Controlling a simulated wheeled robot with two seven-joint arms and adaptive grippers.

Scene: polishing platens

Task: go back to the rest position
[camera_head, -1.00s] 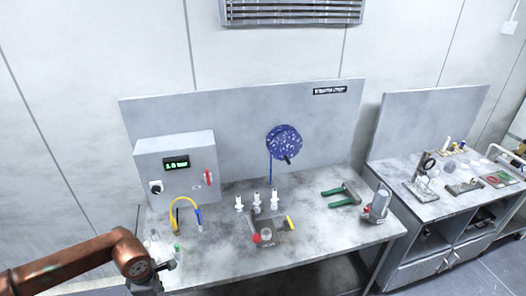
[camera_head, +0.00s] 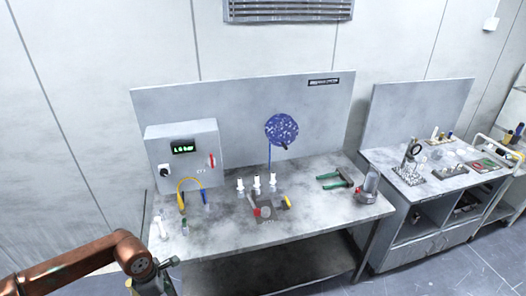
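My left arm, copper-coloured, comes in from the lower left corner. Its wrist and part of the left gripper (camera_head: 167,275) show near the bottom edge, in front of and below the left end of the grey workbench (camera_head: 230,236). The gripper is small and cut off by the frame, so I cannot tell its opening or whether it holds anything. My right arm and gripper are not in view.
The bench bears a grey control box (camera_head: 184,155) with a green display, a yellow cable loop (camera_head: 181,190), white fittings (camera_head: 257,184), green-handled pliers (camera_head: 336,180) and a blue hose reel (camera_head: 281,130) behind. A second bench (camera_head: 425,190) stands right. Floor (camera_head: 440,270) shows lower right.

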